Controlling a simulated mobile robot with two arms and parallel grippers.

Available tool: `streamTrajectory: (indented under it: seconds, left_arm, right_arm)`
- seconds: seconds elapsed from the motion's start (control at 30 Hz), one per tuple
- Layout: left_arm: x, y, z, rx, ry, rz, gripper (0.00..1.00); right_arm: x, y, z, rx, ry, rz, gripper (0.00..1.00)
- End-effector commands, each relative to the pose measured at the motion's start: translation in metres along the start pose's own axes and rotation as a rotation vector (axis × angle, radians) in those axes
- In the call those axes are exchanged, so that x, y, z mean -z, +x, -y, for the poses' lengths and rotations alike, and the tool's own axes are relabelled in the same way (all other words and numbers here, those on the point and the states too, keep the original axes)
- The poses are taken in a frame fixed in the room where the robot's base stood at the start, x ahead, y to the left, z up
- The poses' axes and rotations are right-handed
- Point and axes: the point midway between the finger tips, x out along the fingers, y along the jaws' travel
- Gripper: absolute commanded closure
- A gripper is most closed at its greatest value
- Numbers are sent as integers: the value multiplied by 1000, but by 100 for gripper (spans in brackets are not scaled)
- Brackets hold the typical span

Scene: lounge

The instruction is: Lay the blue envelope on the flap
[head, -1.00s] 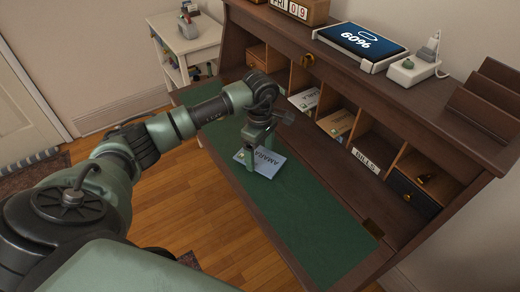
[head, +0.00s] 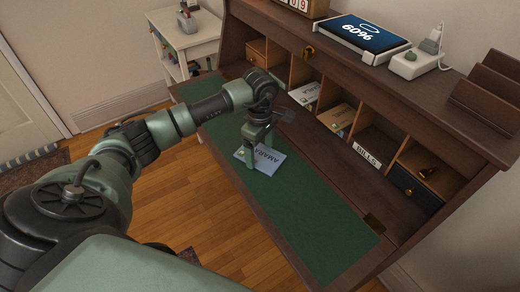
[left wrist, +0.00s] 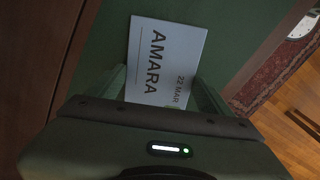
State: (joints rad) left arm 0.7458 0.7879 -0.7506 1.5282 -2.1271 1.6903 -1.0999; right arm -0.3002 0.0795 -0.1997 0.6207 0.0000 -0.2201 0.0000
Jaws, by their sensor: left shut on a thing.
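The blue envelope (head: 268,160) is pale blue and marked AMARA. It is at the green-topped flap (head: 310,219) of the desk, over its left part near the front edge; I cannot tell whether it touches the surface. My left gripper (head: 250,164) is shut on the envelope and points down at the flap. In the left wrist view the envelope (left wrist: 158,62) lies between the fingers, with AMARA and 22 MAR readable. Its near end is hidden by the gripper body. My right gripper is not in view.
Pigeonholes behind the flap hold other envelopes (head: 337,117); one slot is labelled BILLS (head: 366,158). A tablet (head: 362,35) and a white charger (head: 413,65) stand on the desk top. A white side table (head: 188,42) is at the left. The flap's right part is clear.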

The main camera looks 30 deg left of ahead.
Motion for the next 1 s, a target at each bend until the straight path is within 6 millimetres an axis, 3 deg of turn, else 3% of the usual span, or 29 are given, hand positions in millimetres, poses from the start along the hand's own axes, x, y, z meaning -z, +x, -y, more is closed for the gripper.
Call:
streamTrajectory:
  seconds: [0.13, 0.17, 0.2, 0.23, 0.57, 1.0]
  left_arm:
    - [0, 4, 0, 0, 0, 0, 64]
    - [0, 3, 0, 0, -1, 0, 14]
    - [0, 3, 0, 0, 0, 0, 3]
    - [0, 3, 0, 0, 0, 0, 0]
    - [0, -5, -1, -3, 0, 0, 0]
    - [0, -69, -1, -3, 0, 0, 0]
  right_arm:
    - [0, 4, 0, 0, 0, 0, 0]
    - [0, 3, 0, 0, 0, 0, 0]
    - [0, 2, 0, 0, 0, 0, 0]
    - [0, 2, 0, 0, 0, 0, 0]
    - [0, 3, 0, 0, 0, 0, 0]
    - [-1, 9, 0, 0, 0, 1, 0]
